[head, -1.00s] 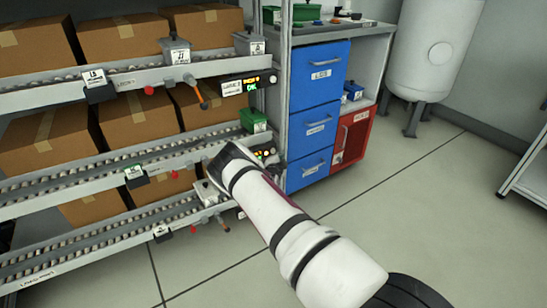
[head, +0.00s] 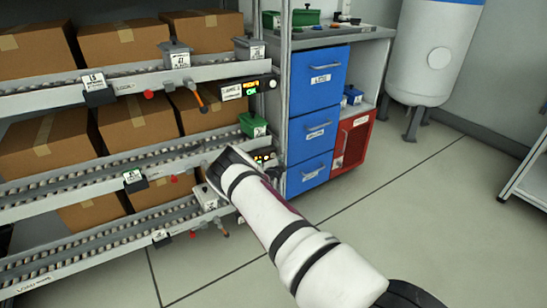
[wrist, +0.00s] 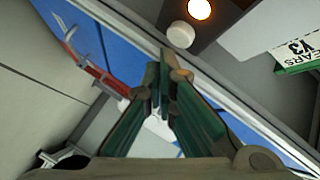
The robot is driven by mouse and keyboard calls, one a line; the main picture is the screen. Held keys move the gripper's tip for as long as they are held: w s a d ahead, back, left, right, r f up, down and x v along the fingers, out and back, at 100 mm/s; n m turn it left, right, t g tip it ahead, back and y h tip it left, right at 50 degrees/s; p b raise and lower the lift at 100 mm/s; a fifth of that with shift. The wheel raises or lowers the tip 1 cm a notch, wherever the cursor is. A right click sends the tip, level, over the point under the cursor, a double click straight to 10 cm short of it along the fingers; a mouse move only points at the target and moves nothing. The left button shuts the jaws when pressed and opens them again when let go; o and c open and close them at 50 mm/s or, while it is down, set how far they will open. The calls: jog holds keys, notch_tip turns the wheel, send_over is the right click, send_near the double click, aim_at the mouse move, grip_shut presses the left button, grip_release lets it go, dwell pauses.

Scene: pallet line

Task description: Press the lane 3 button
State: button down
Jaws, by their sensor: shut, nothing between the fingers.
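In the wrist view my gripper (wrist: 164,62) has its green fingers shut and empty. The tips are close to a dark control panel (wrist: 222,25). A white round button (wrist: 181,35) is on the panel just beyond the tips, beside a lit orange lamp (wrist: 200,8). A second, brownish knob (wrist: 181,61) is partly covered by the right fingertip. I cannot tell whether anything touches. No lane number is readable there. In the head view my arm hides the gripper. A lower panel with lit lamps (head: 266,160) shows beside the wrist, and an upper panel (head: 246,88) is clear of it.
A flow rack holds cardboard boxes (head: 140,122) on several roller lanes. Blue drawers (head: 318,79) and a red cabinet (head: 352,143) stand right of it. A green bin (wrist: 298,62) is near the gripper at right. Floor at right is open, with a white tank (head: 425,55) behind.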

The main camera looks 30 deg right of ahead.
dwell(0.7)
jog(key=shift+w+b, duration=0.45)
jog(key=shift+b, duration=0.15)
jog(key=shift+w+b, duration=0.4)
jog(key=shift+b, duration=0.2)
dwell(0.6)
jog(key=shift+s+r, duration=0.1)
jog(key=shift+s, duration=0.05)
jog(key=shift+s+p, duration=0.7)
jog(key=shift+p, duration=0.35)
jog(key=s+p, duration=0.5)
jog(key=shift+d, duration=0.1)
